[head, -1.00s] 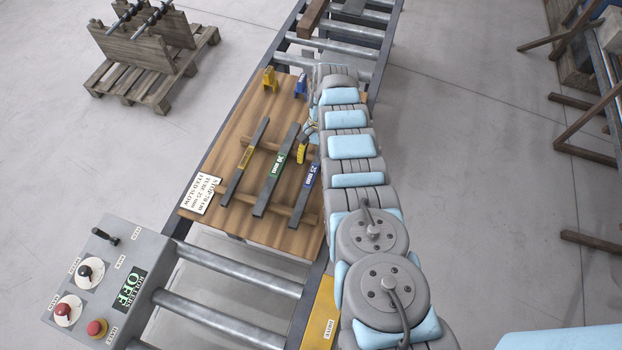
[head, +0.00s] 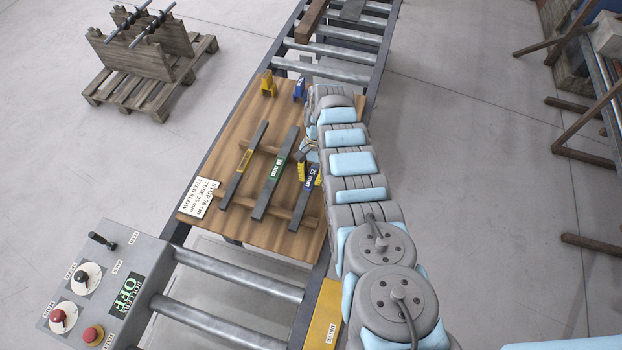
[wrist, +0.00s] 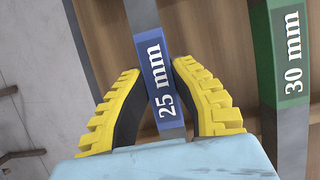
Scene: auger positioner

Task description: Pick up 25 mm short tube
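The 25 mm short tube (head: 302,204) is a dark bar with a blue label, the rightmost of three tubes on the wooden board. In the wrist view its blue "25 mm" label (wrist: 158,80) runs between my fingers. My gripper (wrist: 157,70) is open, with one yellow ridged finger on each side of this tube. The fingertips are close to its sides; I cannot tell whether they touch. In the head view my gripper (head: 303,170) is at the tube's upper part, and my arm hides some of it.
The green-labelled 30 mm tube (head: 275,172) lies left of it, and it shows at right in the wrist view (wrist: 283,70). A yellow-labelled tube (head: 243,165) lies farther left. Wooden cross strips (head: 268,207) support the tubes. Yellow (head: 268,84) and blue (head: 299,88) blocks stand at the board's far edge.

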